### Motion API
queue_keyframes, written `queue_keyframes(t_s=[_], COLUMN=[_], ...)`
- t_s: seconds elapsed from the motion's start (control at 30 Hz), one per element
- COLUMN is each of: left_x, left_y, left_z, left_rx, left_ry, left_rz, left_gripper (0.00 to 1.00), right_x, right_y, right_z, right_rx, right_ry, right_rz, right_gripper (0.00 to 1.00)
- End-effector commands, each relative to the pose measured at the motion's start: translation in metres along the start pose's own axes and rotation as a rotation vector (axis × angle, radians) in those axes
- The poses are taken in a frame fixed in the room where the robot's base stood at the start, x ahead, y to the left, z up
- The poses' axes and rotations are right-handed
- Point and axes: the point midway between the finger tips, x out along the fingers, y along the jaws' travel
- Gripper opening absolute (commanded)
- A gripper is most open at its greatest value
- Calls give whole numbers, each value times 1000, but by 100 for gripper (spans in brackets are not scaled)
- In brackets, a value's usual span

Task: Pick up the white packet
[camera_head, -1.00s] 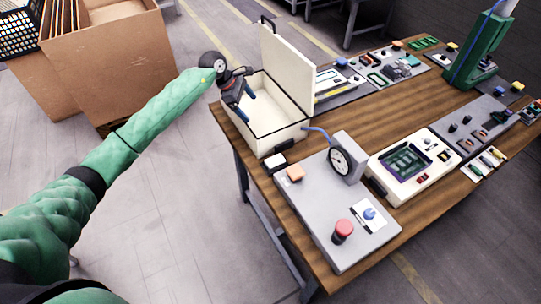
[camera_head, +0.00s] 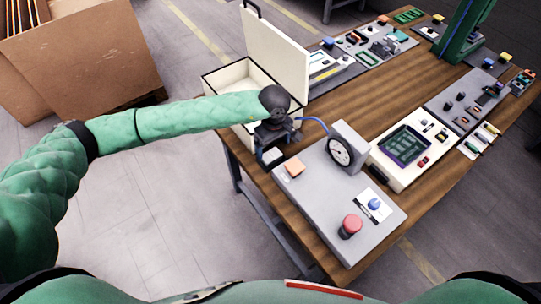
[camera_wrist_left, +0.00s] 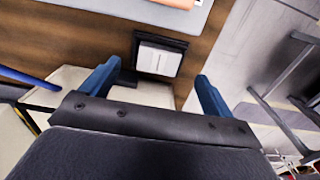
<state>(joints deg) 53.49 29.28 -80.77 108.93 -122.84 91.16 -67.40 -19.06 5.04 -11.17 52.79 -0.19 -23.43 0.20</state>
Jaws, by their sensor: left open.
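The white packet (camera_head: 272,156) sits at the table's left edge, beside the grey panel with the gauge. In the left wrist view the packet (camera_wrist_left: 158,58) shows a pale top with faint print and a dark border or holder around it. My left gripper (camera_head: 277,138) is just above and behind the packet in the head view. In the left wrist view its blue fingertips (camera_wrist_left: 155,82) are apart and empty, with the packet ahead between them; contact does not show. My right gripper is in no view.
An open cream case (camera_head: 240,75) with a raised lid stands behind the gripper. A blue cable (camera_head: 315,120) runs close by.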

Motion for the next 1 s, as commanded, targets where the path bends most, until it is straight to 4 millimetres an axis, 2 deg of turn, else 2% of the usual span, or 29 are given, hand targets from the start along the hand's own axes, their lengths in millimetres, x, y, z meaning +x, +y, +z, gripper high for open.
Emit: queue_keyframes(t_s=[0.27, 0.43, 0.53, 0.77, 1.0], left_x=[20, 46, 54, 56, 56], left_y=[0, 0, 0, 0, 0], left_z=[-2, -4, -4, -5, -5], left_rx=[-2, -3, -1, -1, -2], left_ry=[-2, -2, -1, 0, 0], left_rz=[0, 0, 1, 2, 1], left_gripper=[87, 87, 87, 87, 42], right_x=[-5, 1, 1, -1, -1], right_y=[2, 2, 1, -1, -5], right_z=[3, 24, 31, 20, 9], right_rx=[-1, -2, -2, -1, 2], right_ry=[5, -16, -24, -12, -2], right_rz=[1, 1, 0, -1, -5], right_gripper=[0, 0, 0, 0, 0])
